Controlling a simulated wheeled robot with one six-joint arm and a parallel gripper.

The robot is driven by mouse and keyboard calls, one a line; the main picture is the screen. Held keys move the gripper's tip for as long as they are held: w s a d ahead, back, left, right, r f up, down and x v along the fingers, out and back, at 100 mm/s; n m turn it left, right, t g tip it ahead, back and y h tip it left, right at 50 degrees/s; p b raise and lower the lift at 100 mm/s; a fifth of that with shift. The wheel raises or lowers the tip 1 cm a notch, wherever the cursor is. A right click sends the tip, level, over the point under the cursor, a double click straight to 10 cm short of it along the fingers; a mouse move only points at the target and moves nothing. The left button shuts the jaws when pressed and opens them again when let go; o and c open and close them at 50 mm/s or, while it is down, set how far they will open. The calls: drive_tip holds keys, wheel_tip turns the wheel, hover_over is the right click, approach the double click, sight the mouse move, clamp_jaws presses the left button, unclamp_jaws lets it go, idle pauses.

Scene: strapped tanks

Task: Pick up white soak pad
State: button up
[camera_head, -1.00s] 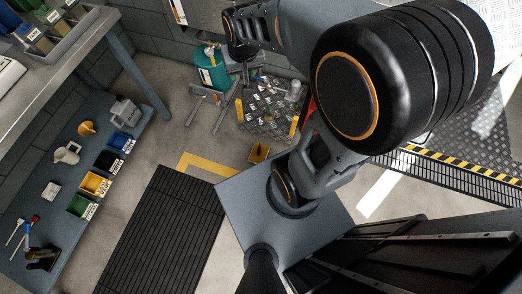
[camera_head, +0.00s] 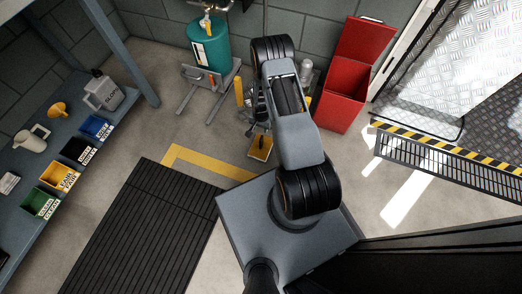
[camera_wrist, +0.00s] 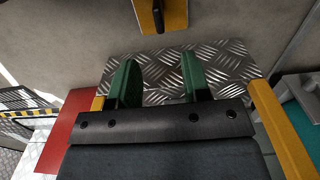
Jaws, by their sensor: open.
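I cannot make out a white soak pad for certain in either current view. My gripper (camera_wrist: 160,82) is open in the wrist view, with two green fingers apart and nothing between them. Below the fingers is a bare-looking diamond-plate surface (camera_wrist: 215,62) with yellow posts (camera_wrist: 278,120) at its sides. In the head view my arm covers most of that plate, and my gripper is largely hidden behind the arm. A small pale item (camera_head: 8,183) lies on the bench at far left; I cannot tell what it is.
A yellow floor tray (camera_head: 260,148) sits before the plate; it also shows in the wrist view (camera_wrist: 172,14). A teal tank (camera_head: 208,48) stands left of the plate, and an open red bin (camera_head: 343,98) right. Coloured bins (camera_head: 78,150) line the left bench.

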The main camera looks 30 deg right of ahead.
sight(261, 138)
wheel_tip(261, 138, down, 9)
drive_tip(key=b, duration=0.3)
drive_tip(key=shift+s, duration=0.1)
wheel_tip(261, 138, down, 5)
drive_tip(key=b, duration=0.3)
drive_tip(key=shift+b, duration=0.3)
drive_tip(key=shift+c, duration=0.2)
clamp_jaws()
